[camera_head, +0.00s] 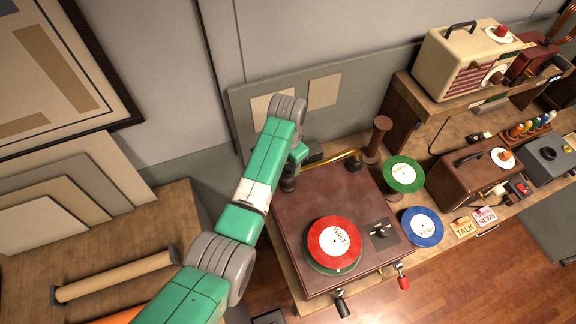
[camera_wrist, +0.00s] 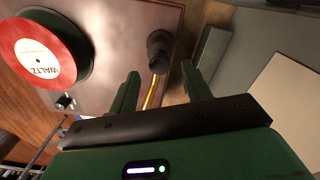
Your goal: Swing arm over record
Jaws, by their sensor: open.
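The record player (camera_head: 300,215) is a dark red-brown box. A red record (camera_head: 334,240) lies on its platter; its label reads WALTZ in the wrist view (camera_wrist: 40,62). My gripper (camera_wrist: 160,82) is open at the player's back left. In the wrist view the brass arm (camera_wrist: 152,92) shows between the fingers, nearer the left one. I cannot tell whether they touch it; the bridge of my gripper hides part of it.
A green record (camera_head: 403,175) and a blue record (camera_head: 422,227) lie right of the player, near a brown spindle (camera_head: 377,138). A cream radio (camera_head: 465,60) and a brown case (camera_head: 472,170) stand further right. Boards lean on the wall behind my gripper.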

